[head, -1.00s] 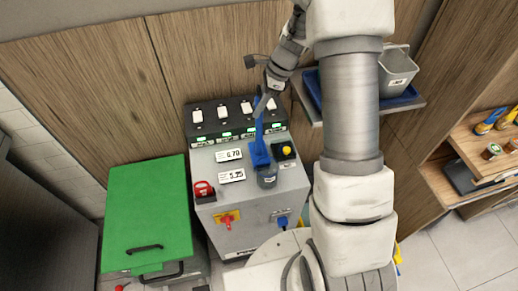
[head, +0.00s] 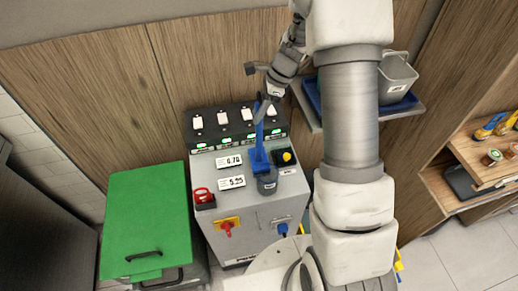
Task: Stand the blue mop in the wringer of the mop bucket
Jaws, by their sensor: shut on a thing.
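In the head view my gripper (head: 268,98) is shut on the upper end of a long blue tool (head: 260,142), which I take for the blue mop. The tool points down the picture and widens into a flat blue head. The head is at the rim of a small grey labelled cup (head: 267,184) over the front of a grey machine; I cannot tell whether it touches the cup or is in front of it. I cannot make out a mop bucket with a wringer for certain. Yellow parts (head: 398,262) show beside my arm, and the rest there is hidden.
The grey machine (head: 262,213) has displays, switches and a red handle. A green-lidded bin (head: 145,215) stands to its left. A grey bucket (head: 397,78) is on a shelf behind my arm. Wooden shelves (head: 470,165) are at right; floor (head: 455,250) is clear at lower right.

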